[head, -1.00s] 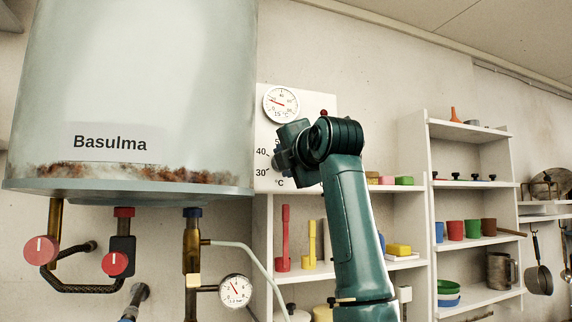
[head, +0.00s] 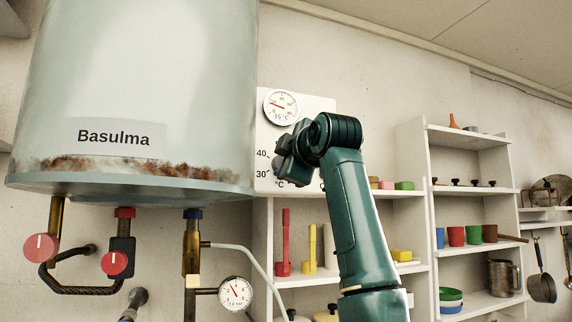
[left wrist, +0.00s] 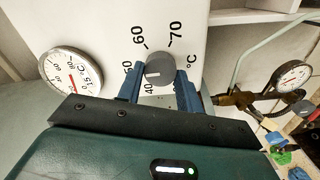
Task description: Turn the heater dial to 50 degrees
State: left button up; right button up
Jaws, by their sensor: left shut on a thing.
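The white heater panel (head: 317,108) is on the wall right of the large tank. Its grey dial (left wrist: 158,66) shows in the left wrist view, with the numbers 40, 50, 60 and 70 around it. My left gripper (left wrist: 160,73) is shut on the dial, one blue finger on each side. One finger partly covers the 50. In the head view my left gripper (head: 288,160) hides the dial. My right gripper is not in view.
A round thermometer (head: 281,106) sits on the panel above the dial. The tank (head: 150,70) hangs close on the left, with red-knobbed pipes (head: 117,263) and a pressure gauge (head: 235,293) below. Shelves (head: 412,230) with cups and blocks stand on the right.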

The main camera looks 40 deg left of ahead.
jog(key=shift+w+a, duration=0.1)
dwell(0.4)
pick_arm(q)
jog(key=o, duration=1)
jog(key=shift+d, duration=0.1)
jog(key=b+v, duration=0.3)
jog(key=v, duration=1)
jog(key=shift+b, duration=0.4)
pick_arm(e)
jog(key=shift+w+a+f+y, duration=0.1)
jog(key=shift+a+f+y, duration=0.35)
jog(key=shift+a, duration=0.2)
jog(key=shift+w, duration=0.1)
